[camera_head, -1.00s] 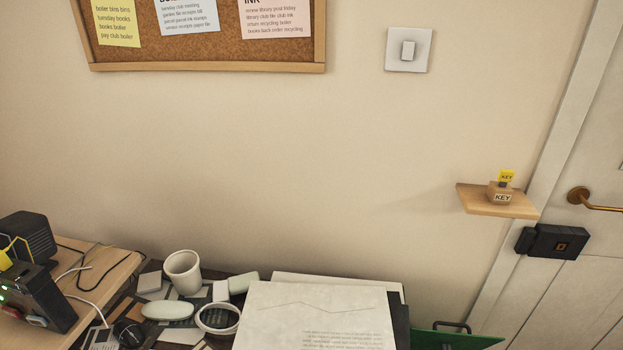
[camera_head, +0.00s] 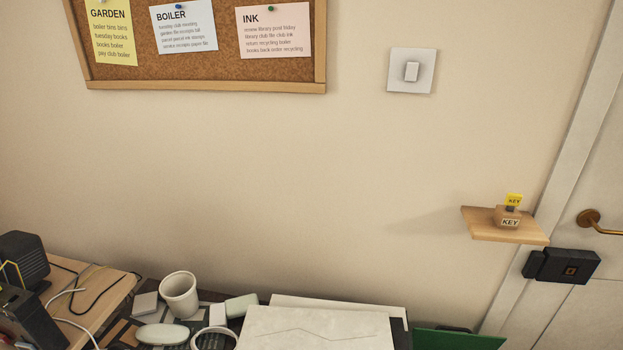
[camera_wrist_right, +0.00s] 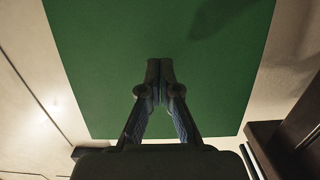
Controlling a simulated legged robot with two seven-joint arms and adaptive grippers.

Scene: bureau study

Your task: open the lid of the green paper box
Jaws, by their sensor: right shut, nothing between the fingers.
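The green paper box (camera_head: 455,340) shows only as a green strip at the bottom edge of the head view, right of the desk; the rest is cut off. In the right wrist view a flat green face (camera_wrist_right: 110,60) of it fills most of the picture. My right gripper (camera_wrist_right: 159,64) is shut and empty in front of this green face. Whether the fingertips touch it I cannot tell. A shadow falls on the green near the upper right. My left gripper is in neither view.
White papers (camera_head: 320,326) lie on the cluttered desk, near a white mug (camera_head: 180,294). A small wooden shelf (camera_head: 480,223) with a key box (camera_head: 508,217) juts from the wall beside the door (camera_head: 590,290). In the wrist view a dark brown edge (camera_wrist_right: 262,140) stands at the right.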

